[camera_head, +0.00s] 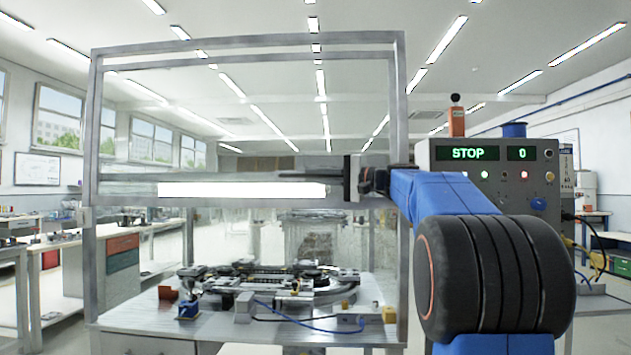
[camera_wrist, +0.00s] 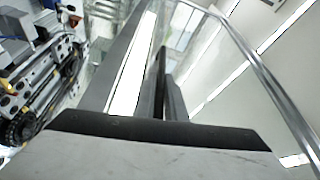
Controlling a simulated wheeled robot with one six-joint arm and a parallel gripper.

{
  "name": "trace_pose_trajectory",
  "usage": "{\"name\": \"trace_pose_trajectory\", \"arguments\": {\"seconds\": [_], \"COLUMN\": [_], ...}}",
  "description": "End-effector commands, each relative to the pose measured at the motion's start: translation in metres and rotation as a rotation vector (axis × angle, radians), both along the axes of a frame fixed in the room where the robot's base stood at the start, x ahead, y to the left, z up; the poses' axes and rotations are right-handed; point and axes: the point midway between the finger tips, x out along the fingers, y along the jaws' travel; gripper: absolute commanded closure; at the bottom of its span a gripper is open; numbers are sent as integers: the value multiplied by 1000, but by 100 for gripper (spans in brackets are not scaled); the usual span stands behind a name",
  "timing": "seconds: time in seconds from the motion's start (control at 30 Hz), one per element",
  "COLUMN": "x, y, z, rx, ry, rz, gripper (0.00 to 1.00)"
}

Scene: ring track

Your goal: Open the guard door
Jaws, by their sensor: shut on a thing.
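The guard door (camera_head: 130,190) is a clear panel in a grey metal frame, with a bright white strip along its lower bar. It stands above the front of the work table, the bar at about mid-height in the head view. My gripper (camera_head: 300,176) reaches in from the right, its dark fingers pointing left along that bar. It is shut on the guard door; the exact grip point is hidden. In the wrist view, my fingers (camera_wrist: 166,80) lie close beside the door's grey bar (camera_wrist: 125,60).
Below the bar, a table (camera_head: 140,318) carries a ring track (camera_head: 270,278) with several small parts and a blue cable. A control box (camera_head: 490,165) at right reads STOP and 0. Benches (camera_head: 75,260) stand at left.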

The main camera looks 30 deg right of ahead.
Motion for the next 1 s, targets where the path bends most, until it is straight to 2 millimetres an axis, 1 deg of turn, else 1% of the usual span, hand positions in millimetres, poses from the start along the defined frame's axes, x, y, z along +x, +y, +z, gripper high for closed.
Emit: {"name": "trace_pose_trajectory", "arguments": {"seconds": [0.13, 0.17, 0.2, 0.23, 0.53, 0.67, 0.77, 1.0], "x": [0, 0, 0, 0, 0, -6, -16, -50], "y": [0, 0, 0, 0, -1, -5, -12, -35], "z": [0, 0, 0, 0, -1, -1, -2, -5], "rx": [0, 0, 0, 0, 0, 0, 0, 0], "ry": [0, 0, 0, 0, 0, 0, 0, -1], "rz": [0, 0, 0, 0, 0, 0, -3, -3], "gripper": [100, 84, 75, 71, 71, 71, 71, 71]}}
